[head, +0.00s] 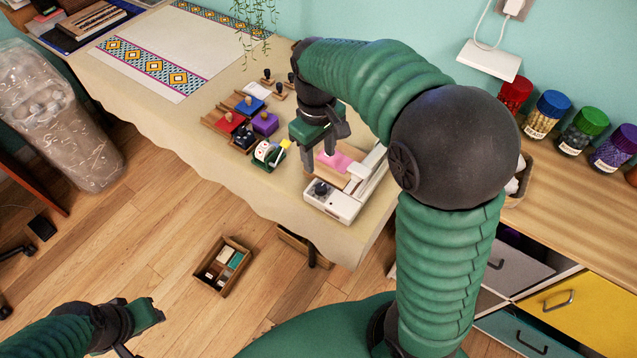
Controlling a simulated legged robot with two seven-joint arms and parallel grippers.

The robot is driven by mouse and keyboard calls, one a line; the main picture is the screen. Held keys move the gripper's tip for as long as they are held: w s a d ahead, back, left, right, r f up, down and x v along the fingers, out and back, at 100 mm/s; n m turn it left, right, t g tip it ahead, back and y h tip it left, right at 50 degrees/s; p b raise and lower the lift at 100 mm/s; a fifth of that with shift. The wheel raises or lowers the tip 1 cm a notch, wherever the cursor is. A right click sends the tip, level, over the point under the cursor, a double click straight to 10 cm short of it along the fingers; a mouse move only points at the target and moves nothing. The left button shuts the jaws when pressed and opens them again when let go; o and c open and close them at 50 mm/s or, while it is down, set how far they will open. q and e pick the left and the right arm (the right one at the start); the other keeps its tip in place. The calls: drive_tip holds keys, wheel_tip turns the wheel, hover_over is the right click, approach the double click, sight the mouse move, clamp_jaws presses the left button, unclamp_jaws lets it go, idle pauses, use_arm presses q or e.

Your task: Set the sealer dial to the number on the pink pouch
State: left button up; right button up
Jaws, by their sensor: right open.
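The white sealer (344,207) stands at the table's right front corner. Its dark round dial (321,189) is on the front end; its setting is too small to read. The pink pouch (338,160) lies at the sealer, just behind the dial; I cannot read a number on it. My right gripper (322,160) is open and empty, pointing down over the sealer's left side near the pouch and behind the dial. It hides part of the sealer. My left gripper (143,333) is low at the bottom left, over the floor and far from the table; its jaws are unclear.
A patterned cloth (165,60) lies farther back. Lidded jars (549,112) line the right counter. A wooden box (222,265) is on the floor.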

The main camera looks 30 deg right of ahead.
drive_tip(key=b, duration=0.2)
hover_over(320, 186)
drive_tip(key=d, duration=0.1)
wheel_tip(320, 186, down, 8)
drive_tip(key=shift+s+f, duration=0.1)
drive_tip(key=a+f, duration=0.1)
drive_tip(key=f, duration=0.1)
drive_tip(key=a+f, duration=0.1)
drive_tip(key=shift+f+b, duration=0.35)
drive_tip(key=shift+b, duration=0.05)
drive_tip(key=shift+d+f, duration=0.25)
drive_tip(key=shift+d, duration=0.6)
drive_tip(key=shift+c, duration=2.4)
drive_tip(key=shift+a+r, duration=0.15)
drive_tip(key=shift+a, duration=0.35)
drive_tip(key=c, duration=0.5)
clamp_jaws()
use_arm(q)
drive_tip(key=f, duration=0.3)
drive_tip(key=shift+d+f, duration=0.1)
drive_tip(key=shift+d, duration=0.2)
drive_tip(key=shift+d, duration=0.1)
use_arm(e)
drive_tip(key=shift+d, duration=0.15)
